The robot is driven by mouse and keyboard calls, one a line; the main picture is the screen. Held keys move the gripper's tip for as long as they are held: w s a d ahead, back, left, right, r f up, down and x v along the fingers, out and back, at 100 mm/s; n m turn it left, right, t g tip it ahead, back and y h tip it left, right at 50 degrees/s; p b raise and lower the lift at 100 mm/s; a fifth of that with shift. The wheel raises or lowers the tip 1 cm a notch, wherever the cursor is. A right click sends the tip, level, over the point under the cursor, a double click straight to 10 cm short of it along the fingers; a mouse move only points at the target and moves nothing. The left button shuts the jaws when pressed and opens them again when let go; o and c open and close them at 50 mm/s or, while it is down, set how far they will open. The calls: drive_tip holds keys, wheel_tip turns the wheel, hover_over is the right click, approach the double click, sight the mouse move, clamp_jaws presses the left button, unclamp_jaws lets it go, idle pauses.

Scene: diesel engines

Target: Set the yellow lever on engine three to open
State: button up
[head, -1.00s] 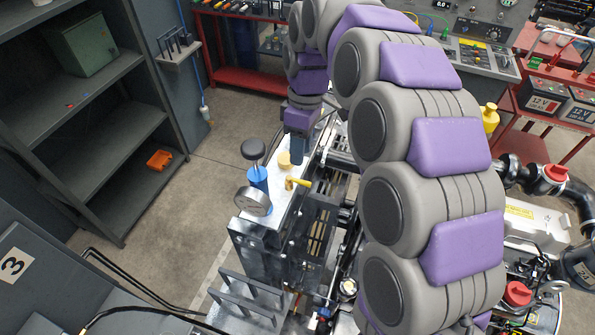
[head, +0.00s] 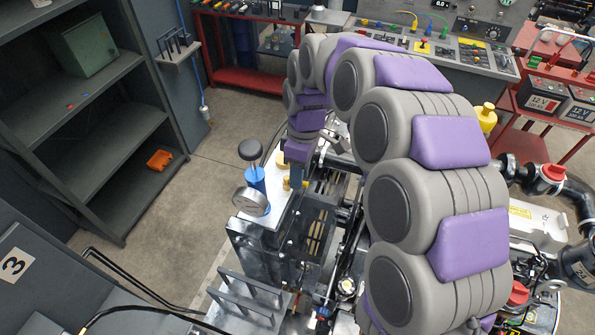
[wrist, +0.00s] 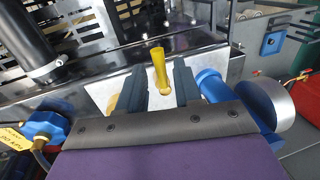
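The yellow lever (wrist: 159,68) stands on a light plate (wrist: 222,68) on top of the engine block. In the wrist view it points towards the top of the picture, away from my gripper. My gripper (wrist: 157,84) is open, with one dark finger on each side of the lever. Gaps show between lever and fingers, and I see no contact. In the head view my gripper (head: 297,177) is over the lever (head: 287,184) and hides much of it. A plate with the number 3 (head: 14,264) shows at the lower left.
A dark pipe (wrist: 28,45) crosses the wrist view's upper left. Open floor (head: 190,215) lies left of the engine.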

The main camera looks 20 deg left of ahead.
drive_tip(key=shift+d+r, duration=0.1)
drive_tip(key=shift+d, duration=0.2)
drive_tip(key=shift+c, duration=1.4)
clamp_jaws()
drive_tip(key=shift+s+m, duration=0.1)
drive_tip(key=shift+m, duration=0.2)
drive_tip(key=s+m, duration=0.1)
drive_tip(key=m, duration=0.2)
drive_tip(key=a+m+y, duration=0.1)
drive_tip(key=m, duration=0.3)
drive_tip(key=s+m+t+b, duration=0.1)
drive_tip(key=m, duration=0.2)
drive_tip(key=shift+s+a+y, duration=0.3)
drive_tip(key=shift+s+y, duration=0.05)
drive_tip(key=shift+y, duration=0.05)
drive_tip(key=shift+m, duration=0.3)
